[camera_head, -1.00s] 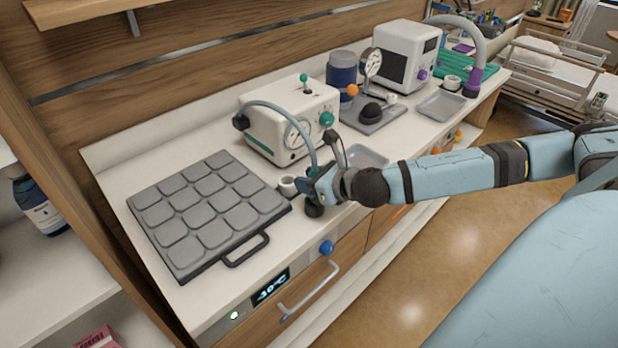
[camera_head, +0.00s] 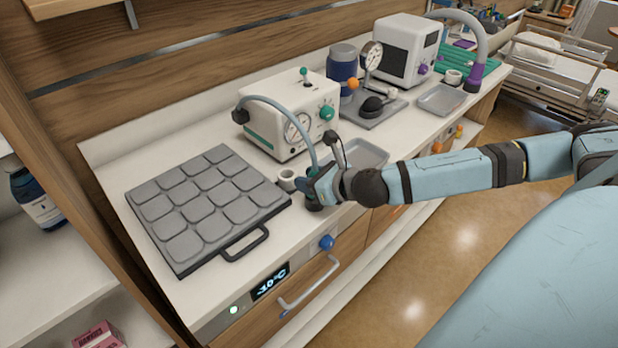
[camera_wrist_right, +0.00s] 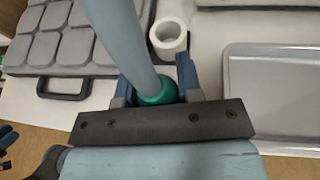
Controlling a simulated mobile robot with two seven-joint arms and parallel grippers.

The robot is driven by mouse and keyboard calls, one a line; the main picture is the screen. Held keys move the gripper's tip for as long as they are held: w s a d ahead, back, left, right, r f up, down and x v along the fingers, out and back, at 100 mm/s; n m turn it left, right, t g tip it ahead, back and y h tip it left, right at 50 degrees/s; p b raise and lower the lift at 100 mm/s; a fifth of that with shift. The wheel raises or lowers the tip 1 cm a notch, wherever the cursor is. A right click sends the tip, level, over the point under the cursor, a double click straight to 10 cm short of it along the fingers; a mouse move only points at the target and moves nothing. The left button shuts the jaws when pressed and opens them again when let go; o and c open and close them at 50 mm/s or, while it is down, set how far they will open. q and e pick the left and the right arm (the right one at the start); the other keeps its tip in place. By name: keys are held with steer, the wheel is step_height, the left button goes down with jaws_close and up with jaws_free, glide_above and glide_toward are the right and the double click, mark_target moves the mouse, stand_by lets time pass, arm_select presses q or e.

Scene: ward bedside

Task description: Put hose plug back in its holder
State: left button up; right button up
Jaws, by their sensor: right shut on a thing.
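The hose plug is a green-collared end (camera_wrist_right: 155,92) on a grey-blue hose (camera_wrist_right: 118,35), seen close up in the right wrist view. My right gripper (camera_wrist_right: 152,92) is shut on the plug, with a blue finger on each side of it. In the head view the right gripper (camera_head: 314,193) is at the front of the counter, and the hose (camera_head: 285,106) arches from it to the white machine with a gauge (camera_head: 268,143). The holder, a small white ring-shaped cup (camera_wrist_right: 168,38), stands just beyond the plug, apart from it; it also shows in the head view (camera_head: 287,180).
A grey padded tray with a handle (camera_head: 183,240) lies left of the gripper. A shallow grey tray (camera_head: 368,154) lies behind my right arm. A second machine (camera_head: 398,50) with its own hose and a blue jar (camera_head: 342,66) stand farther back. The counter's front edge is close.

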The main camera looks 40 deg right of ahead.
arm_select(q)
steer(key=shift+f, duration=0.1)
arm_select(e)
steer(key=shift+f, duration=0.2)
steer(key=o, duration=1)
steer(key=shift+s+d, duration=0.1)
steer(key=shift+s, duration=0.25)
arm_select(q)
steer(key=shift+w+d+n+b, duration=0.2)
steer(key=shift+d+n+b, duration=0.1)
steer(key=shift+b, duration=0.5)
arm_select(e)
steer(key=v, duration=1.3)
steer(key=shift+s+r, duration=0.1)
